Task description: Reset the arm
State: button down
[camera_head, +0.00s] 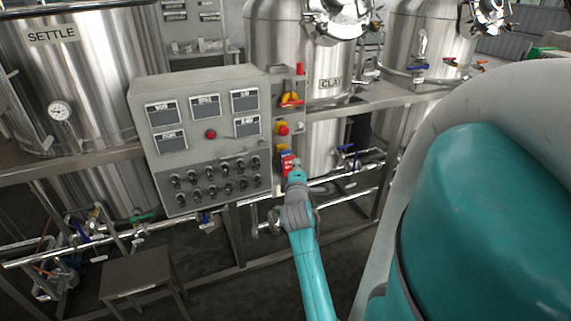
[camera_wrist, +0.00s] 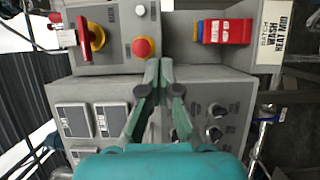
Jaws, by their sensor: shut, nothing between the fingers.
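My arm reaches out to the control cabinet, and my gripper (camera_head: 297,168) is in front of its narrow right-hand side section. The gripper is shut and empty. In the wrist view the closed fingertips (camera_wrist: 158,64) appear just below a red mushroom button (camera_wrist: 143,47) on a yellow base. I cannot tell whether they touch the panel. The same red button (camera_head: 283,128) shows above the gripper in the head view. The red and blue blocks (camera_head: 287,163) are right beside the gripper in that view, partly hidden by it.
The grey control cabinet (camera_head: 145,100) has small displays, knobs and a red-yellow rotary switch (camera_head: 291,100). Steel tanks marked SETTLE (camera_head: 110,90) and CLAY (camera_head: 270,40) stand behind it. Pipes and frame rails run below. A small table (camera_head: 137,274) stands at lower left.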

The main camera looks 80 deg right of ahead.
jog(key=shift+s, duration=0.4)
jog(key=w+a+f+t+y, duration=0.25)
jog(key=a+f, duration=0.25)
jog(key=a, duration=0.6)
jog(key=w+a+f+t+y, duration=0.25)
jog(key=a+f, duration=0.25)
jog(key=a, duration=0.6)
jog(key=w+a+f+t+y, duration=0.25)
jog(key=a+f, duration=0.25)
jog(key=a, duration=0.6)
jog(key=s+a+t+y, duration=0.1)
jog(key=s+a+y, duration=0.25)
jog(key=a, duration=0.45)
jog(key=s+a+t+y, duration=0.2)
jog(key=s+a, duration=0.3)
jog(key=a, duration=0.3)
jog(key=s+a+r+m+y, duration=0.2)
jog(key=s+a+r+y, duration=0.1)
jog(key=s+a, duration=0.5)
jog(key=shift+s+r+m+y, duration=0.4)
jog(key=shift+s+y, duration=0.3)
jog(key=shift+s, duration=0.85)
